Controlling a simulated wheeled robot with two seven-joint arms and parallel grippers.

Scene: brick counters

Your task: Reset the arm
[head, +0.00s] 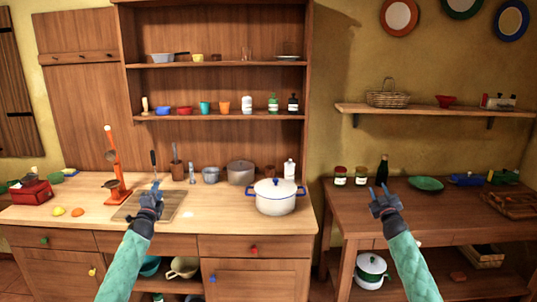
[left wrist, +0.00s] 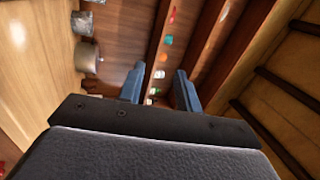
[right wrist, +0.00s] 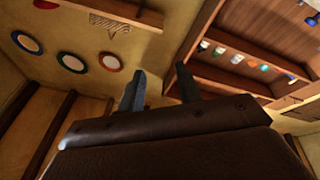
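My left gripper (head: 152,197) is raised in front of the light wooden counter, over the cutting board area in the head view. In the left wrist view its two fingers (left wrist: 160,88) stand apart with nothing between them. My right gripper (head: 382,195) is raised in front of the darker wooden table at the right. In the right wrist view its fingers (right wrist: 158,88) are apart and empty. Both forearms, in teal sleeves, come up from the bottom of the head view.
A white pot (head: 276,198) with blue handles stands on the light counter (head: 225,222), between my grippers. A red box (head: 31,192) sits at its left end. Jars (head: 340,176), a dark bottle (head: 382,169) and a green plate (head: 426,184) stand on the right table. A gap separates the counters.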

